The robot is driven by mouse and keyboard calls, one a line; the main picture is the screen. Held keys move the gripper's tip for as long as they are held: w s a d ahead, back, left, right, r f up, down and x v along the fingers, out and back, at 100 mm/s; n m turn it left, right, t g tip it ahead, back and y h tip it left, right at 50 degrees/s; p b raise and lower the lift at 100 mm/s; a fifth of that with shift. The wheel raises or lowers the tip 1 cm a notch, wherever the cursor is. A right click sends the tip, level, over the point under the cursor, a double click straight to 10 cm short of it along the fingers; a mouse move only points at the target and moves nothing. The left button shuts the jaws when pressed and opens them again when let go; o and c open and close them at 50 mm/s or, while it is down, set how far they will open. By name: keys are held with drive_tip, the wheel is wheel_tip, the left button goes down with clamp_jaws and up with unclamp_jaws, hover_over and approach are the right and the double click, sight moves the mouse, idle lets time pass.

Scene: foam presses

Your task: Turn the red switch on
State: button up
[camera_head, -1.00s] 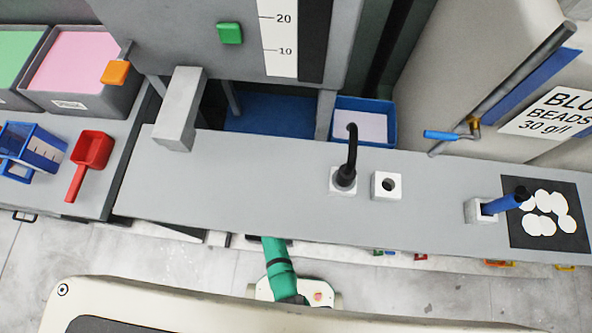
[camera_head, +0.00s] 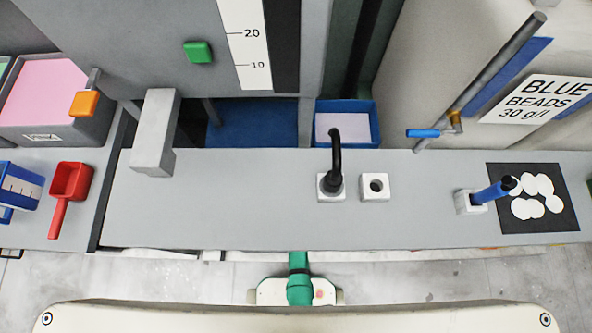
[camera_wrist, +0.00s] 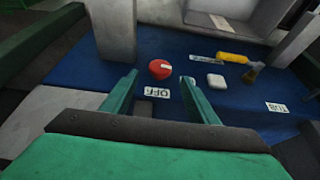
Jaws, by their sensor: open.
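The red switch (camera_wrist: 160,69) is a round red knob with a pale mark, on a blue surface in the wrist view. A white label (camera_wrist: 157,93) reading OFF, upside down in the picture, lies just on the near side of it. My gripper (camera_wrist: 158,79) is open and empty, with its two green fingers reaching toward the knob. The knob shows between the fingertips, beyond them; I cannot tell how far apart they are. The red switch does not show in the head view, and neither do my fingers.
In the wrist view, a white square button (camera_wrist: 215,81), a yellow handle (camera_wrist: 232,57) and a TUB label (camera_wrist: 277,107) lie right of the knob. A grey post (camera_wrist: 115,32) stands at left. The head view shows a long grey counter (camera_head: 250,215).

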drive_tip(key=x, duration=0.7)
drive_tip(key=shift+f, duration=0.1)
drive_tip(key=c, duration=1)
